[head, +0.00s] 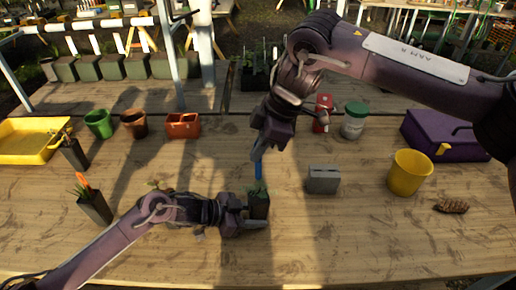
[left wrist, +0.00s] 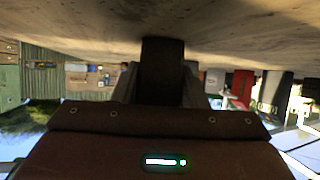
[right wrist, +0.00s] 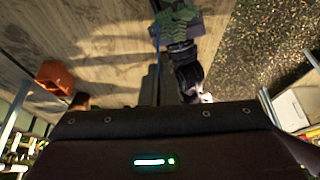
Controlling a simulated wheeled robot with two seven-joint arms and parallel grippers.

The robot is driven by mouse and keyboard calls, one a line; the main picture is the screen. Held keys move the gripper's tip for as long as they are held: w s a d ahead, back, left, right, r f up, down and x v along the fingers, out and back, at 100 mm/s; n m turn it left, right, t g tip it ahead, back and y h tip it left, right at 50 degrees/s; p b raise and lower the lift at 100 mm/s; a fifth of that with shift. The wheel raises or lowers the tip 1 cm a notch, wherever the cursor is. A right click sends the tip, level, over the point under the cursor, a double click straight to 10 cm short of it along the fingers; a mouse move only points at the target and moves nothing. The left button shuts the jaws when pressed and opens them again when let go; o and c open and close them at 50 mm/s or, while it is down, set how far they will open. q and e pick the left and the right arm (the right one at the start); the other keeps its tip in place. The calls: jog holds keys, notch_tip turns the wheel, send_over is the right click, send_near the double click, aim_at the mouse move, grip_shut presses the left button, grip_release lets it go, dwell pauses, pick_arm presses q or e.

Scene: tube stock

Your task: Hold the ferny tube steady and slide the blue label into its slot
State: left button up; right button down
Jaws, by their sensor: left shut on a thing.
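The ferny tube (head: 259,207) is a dark square pot with green fronds at its top, standing upright near the table's front middle. My left gripper (head: 250,209) is shut on it from the left; the dark tube also fills the space between the fingers in the left wrist view (left wrist: 162,65). The blue label (head: 258,170) is a thin upright strip, its lower end at the fronds. My right gripper (head: 259,153) is above, shut on its upper end. In the right wrist view the label (right wrist: 156,35) runs beside the fronds (right wrist: 180,22). The slot is hidden.
A grey block (head: 323,180) stands just right of the tube. A yellow pot (head: 409,172), purple box (head: 440,135) and cone (head: 452,206) are farther right. Two other dark tubes (head: 95,207) (head: 74,153) stand at left. The front right table is clear.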

aim_at(258, 178)
jog(key=shift+d+f+n+g, duration=0.15)
jog(key=shift+n+g, duration=0.25)
jog(key=shift+n, duration=0.7)
jog(key=shift+f, duration=0.2)
jog(key=shift+f, duration=1)
jog(key=shift+f, duration=0.45)
jog(key=shift+a+f, duration=0.2)
jog(key=shift+f, duration=2.4)
jog(key=shift+f, duration=0.2)
jog(key=c, duration=2.2)
grip_release()
jog(key=c, duration=1.6)
grip_release()
